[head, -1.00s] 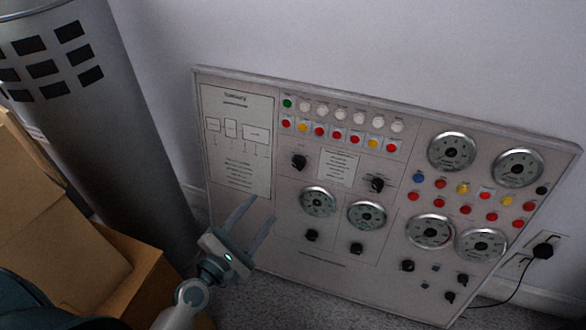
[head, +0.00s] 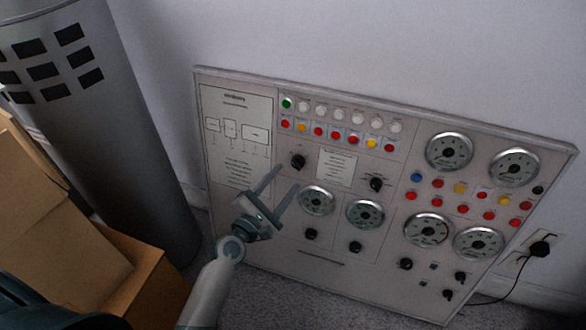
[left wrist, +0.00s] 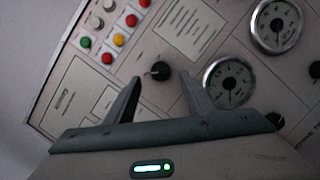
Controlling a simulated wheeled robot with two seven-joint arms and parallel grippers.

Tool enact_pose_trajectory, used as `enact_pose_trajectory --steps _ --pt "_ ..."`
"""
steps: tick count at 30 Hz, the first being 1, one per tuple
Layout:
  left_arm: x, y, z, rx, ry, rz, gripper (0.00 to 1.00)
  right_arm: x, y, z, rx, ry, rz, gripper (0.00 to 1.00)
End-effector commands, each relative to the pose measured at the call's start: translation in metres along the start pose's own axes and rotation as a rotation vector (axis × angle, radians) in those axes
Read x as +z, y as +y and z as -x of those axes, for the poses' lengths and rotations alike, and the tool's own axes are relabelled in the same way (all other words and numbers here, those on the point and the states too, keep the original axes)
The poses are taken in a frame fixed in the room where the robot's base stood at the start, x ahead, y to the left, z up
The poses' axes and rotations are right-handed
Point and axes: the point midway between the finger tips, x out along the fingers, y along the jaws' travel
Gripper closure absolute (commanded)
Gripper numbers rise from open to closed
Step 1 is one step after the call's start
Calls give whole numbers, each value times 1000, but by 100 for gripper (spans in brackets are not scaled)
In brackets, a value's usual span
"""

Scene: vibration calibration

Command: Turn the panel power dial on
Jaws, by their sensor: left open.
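The grey control panel (head: 300,262) leans against the wall and carries several black dials. One black dial (head: 298,161) sits at the upper left, below a row of coloured buttons; it also shows in the left wrist view (left wrist: 158,71), in line with the gap between my fingers. I cannot read which dial is labelled power. My left gripper (head: 287,178) is open and empty, below and slightly left of that dial in the head view, its fingers pointing up to the right. No contact shows. My right gripper is not in view.
Round gauges (head: 316,200) sit just right of my left gripper. Another black dial (head: 376,184) is further right. A grey cylinder (head: 130,150) and cardboard boxes (head: 65,225) stand at the left. A black plug (head: 540,249) with its cord is at the right.

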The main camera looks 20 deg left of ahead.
Motion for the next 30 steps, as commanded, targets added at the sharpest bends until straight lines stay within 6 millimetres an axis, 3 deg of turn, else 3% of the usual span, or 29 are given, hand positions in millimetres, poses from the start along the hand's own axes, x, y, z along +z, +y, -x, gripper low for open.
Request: enact_pose_trajectory --steps 3,9,23,28,30 --pt "0 1 -22 3 -1 1 51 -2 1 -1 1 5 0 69" --pt "0 0 -46 2 0 1 51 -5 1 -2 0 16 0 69" --pt "0 0 -55 0 0 0 51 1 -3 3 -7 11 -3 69" --pt "0 0 -55 0 0 0 87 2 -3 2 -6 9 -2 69" --pt "0 0 -55 0 0 0 91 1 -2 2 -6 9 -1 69"
